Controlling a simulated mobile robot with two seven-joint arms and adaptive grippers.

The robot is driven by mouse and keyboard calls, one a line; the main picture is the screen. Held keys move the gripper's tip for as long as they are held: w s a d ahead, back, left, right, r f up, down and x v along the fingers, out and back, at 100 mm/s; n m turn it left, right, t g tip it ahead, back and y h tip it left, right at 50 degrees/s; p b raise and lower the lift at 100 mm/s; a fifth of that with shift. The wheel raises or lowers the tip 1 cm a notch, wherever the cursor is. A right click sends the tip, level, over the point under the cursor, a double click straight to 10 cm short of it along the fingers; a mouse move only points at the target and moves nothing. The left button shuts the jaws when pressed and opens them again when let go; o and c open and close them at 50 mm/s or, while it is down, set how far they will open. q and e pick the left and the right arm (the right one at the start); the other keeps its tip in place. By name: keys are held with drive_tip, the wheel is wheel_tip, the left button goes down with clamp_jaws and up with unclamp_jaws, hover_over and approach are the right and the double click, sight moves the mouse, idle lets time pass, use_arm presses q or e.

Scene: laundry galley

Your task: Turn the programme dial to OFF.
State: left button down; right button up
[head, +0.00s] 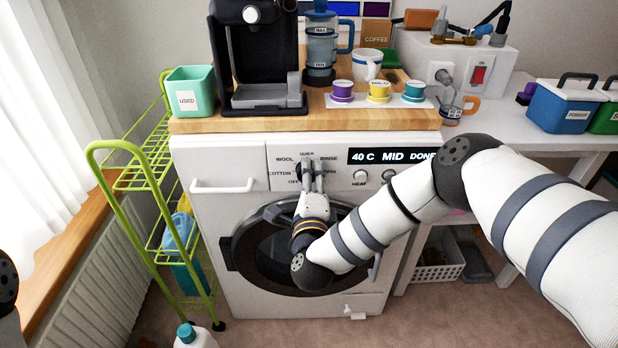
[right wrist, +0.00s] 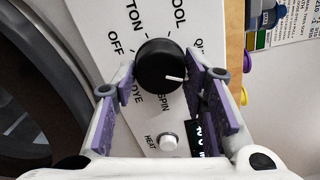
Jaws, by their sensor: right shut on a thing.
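The programme dial (right wrist: 158,62) is a round black knob with a white pointer on the washing machine's white front panel. In the right wrist view the pointer is directed right and slightly down, between QUICK and SPIN. The label there is hidden by a finger. The OFF label (right wrist: 115,43) is on the dial's left in that view, and lower left of it in the head view (head: 294,181). My right gripper (right wrist: 162,68) has its purple-padded fingers on either side of the dial, shut on it; it mostly hides the dial in the head view (head: 309,168). My left gripper is out of view.
The HEAT button (right wrist: 168,141) and a display (head: 392,156) reading "40 C MID DONE" are right of the dial in the head view. A drawer handle (head: 222,187) is to the left. The round door (head: 262,250) is below. Pods and a coffee machine (head: 256,60) stand above on the wooden top.

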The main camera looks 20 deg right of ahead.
drive_tip(key=n+p, duration=0.1)
drive_tip(key=n, duration=0.3)
drive_tip(key=shift+d+r+n, duration=0.1)
drive_tip(key=shift+r+n, duration=0.05)
drive_tip(key=shift+n, duration=0.15)
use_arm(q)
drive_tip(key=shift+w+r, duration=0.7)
use_arm(e)
drive_tip(key=n, duration=2.8)
drive_tip(key=shift+w+a+r, duration=0.15)
drive_tip(key=shift+a+r, duration=0.05)
drive_tip(key=shift+a, duration=0.2)
drive_tip(key=shift+n, duration=0.4)
